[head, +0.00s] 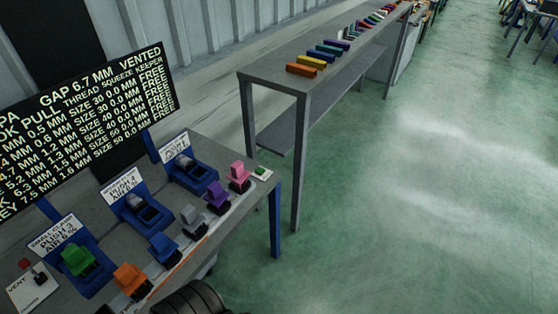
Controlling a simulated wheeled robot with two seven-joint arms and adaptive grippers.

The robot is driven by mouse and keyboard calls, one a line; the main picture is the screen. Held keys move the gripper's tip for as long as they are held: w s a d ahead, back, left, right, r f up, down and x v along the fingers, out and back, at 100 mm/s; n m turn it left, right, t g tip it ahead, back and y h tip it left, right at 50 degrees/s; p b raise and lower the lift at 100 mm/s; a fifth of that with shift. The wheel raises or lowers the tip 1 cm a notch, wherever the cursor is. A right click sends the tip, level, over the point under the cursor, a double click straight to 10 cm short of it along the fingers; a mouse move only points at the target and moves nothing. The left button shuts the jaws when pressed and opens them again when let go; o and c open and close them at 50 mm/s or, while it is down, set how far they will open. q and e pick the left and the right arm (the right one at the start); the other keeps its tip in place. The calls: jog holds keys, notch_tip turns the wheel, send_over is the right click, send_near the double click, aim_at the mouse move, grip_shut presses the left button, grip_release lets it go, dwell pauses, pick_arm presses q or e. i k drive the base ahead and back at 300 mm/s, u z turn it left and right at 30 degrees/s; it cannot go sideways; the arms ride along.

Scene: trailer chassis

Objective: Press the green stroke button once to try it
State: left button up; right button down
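A small green button (261,170) sits on a pale plate at the right end of the near bench, just right of a pink block-shaped piece (239,176). Nothing touches the button in this view. Whether it is pressed in is too small to tell. Neither of my grippers can be made out in the head view. A dark ribbed rounded part shows at the bottom edge, and I cannot tell what it belongs to.
The grey bench (222,149) holds blue labelled fixtures (142,210) and several coloured pieces, with a red-and-black vent control (38,277) at left. A black text board (90,120) stands behind. A long shelf (290,75) carries coloured blocks. The green floor (420,200) at right is clear.

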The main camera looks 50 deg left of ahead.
aim_at(259, 170)
jog(key=u, duration=0.5)
jog(key=i, duration=1.1)
jog(key=u, duration=0.8)
